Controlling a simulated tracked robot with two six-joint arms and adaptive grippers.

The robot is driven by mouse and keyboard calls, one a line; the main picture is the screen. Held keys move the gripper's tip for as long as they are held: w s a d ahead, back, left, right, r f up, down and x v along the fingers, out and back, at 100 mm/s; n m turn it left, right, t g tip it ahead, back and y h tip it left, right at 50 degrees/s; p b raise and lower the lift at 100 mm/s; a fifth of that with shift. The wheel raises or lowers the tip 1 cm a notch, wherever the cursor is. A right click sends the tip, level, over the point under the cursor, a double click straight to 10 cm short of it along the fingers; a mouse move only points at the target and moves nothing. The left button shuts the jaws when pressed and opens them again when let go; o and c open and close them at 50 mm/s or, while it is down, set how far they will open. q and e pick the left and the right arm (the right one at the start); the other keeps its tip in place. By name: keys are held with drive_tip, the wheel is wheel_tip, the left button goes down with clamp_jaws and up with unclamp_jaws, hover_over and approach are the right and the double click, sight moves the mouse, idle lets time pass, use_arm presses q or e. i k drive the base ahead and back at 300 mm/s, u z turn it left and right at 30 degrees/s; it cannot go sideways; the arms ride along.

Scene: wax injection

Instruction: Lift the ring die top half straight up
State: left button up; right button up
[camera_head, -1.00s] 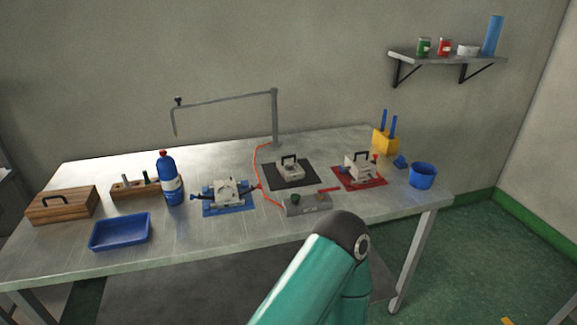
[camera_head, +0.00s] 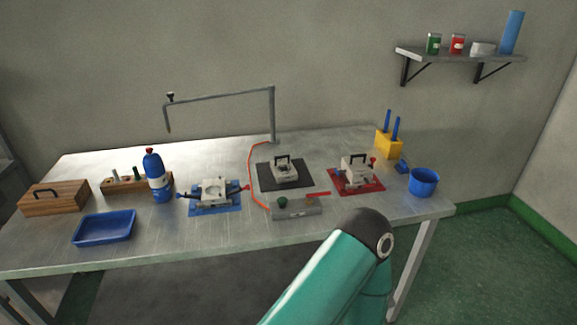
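Three pale metal die parts stand on the table. One block (camera_head: 215,191) sits on the blue mat with a round opening in its top and dark clamp handles at its sides. A smaller block (camera_head: 285,174) with a black handle sits on the black mat. Another block (camera_head: 354,177) with a black handle and a red-knobbed part sits on the red mat. No label shows which is the ring die, and I cannot tell its halves apart at this size. Neither gripper is in view; only a teal arm link of mine shows at bottom centre.
A grey box (camera_head: 296,208) with a green knob stands at the front, with a red hose behind it. A blue bottle (camera_head: 159,183), blue tray (camera_head: 104,228) and wooden box (camera_head: 55,199) are at left. A blue cup (camera_head: 423,182) and yellow holder (camera_head: 388,146) are at right.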

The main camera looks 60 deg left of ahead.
sight(290, 174)
drive_tip(key=u, duration=2.6)
drive_tip(key=k, duration=0.1)
drive_tip(key=z, duration=1.4)
